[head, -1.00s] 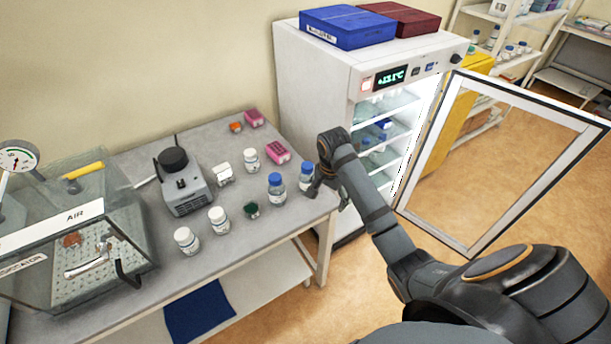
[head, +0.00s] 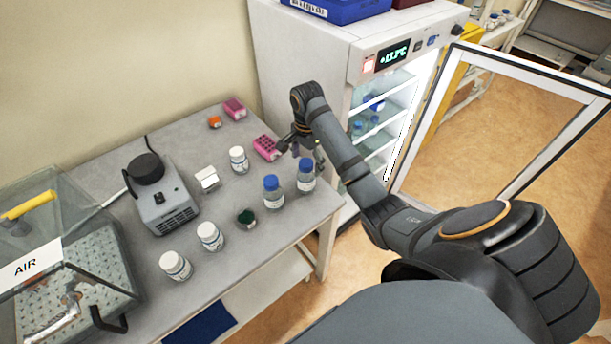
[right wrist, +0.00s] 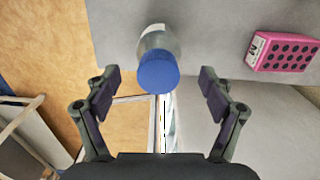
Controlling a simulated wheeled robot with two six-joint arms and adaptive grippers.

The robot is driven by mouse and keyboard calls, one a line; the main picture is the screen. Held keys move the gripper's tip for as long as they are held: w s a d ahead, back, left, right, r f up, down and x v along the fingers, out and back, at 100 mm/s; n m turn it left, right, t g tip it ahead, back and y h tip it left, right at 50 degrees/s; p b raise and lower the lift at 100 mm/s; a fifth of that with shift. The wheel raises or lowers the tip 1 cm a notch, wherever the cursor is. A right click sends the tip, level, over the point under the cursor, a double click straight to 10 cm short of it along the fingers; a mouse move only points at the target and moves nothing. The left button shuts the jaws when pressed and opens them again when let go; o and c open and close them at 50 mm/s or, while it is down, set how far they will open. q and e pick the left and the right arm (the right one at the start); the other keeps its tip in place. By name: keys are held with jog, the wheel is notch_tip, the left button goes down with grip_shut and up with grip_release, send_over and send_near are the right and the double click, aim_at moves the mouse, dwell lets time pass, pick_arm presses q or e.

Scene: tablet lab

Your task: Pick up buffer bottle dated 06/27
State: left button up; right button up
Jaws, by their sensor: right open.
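Two blue-capped bottles with white labels stand upright near the bench's right corner in the head view: a left one (head: 272,194) and a right one (head: 306,177). Their dates are too small to read. My right gripper (head: 303,147) is open and empty, above and apparently behind the right blue-capped bottle. In the right wrist view, a blue-capped bottle (right wrist: 157,58) lies in line with the gap between the open fingers (right wrist: 160,88), apparently beyond the tips and untouched. Its label is mostly turned away. My left gripper is not in view.
White-capped bottles (head: 175,266), a green-capped item (head: 246,217) and pink racks (head: 266,148) share the grey bench (head: 120,205). A grey device (head: 163,200) and a clear chamber (head: 60,250) stand left. The fridge (head: 330,65) has its door (head: 500,120) open at right.

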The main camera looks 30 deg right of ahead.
aim_at(306, 175)
jog(key=shift+w+f, duration=0.2)
jog(key=shift+f, duration=0.7)
jog(key=shift+r, duration=0.1)
jog(key=f+b, duration=0.1)
jog(key=s+f+b, duration=0.1)
jog(key=shift+a+f+b, duration=0.15)
jog(key=shift+f+b, duration=0.05)
jog(key=shift+b, duration=0.15)
notch_tip(306, 175, down, 2)
jog(key=shift+w+f, duration=0.1)
jog(key=shift+w, duration=0.05)
jog(key=shift+w+f, duration=0.1)
jog(key=shift+f, duration=0.1)
jog(key=shift+r, duration=0.1)
jog(key=c, duration=0.3)
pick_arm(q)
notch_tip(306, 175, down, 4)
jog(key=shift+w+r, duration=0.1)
pick_arm(e)
jog(key=c, duration=1.2)
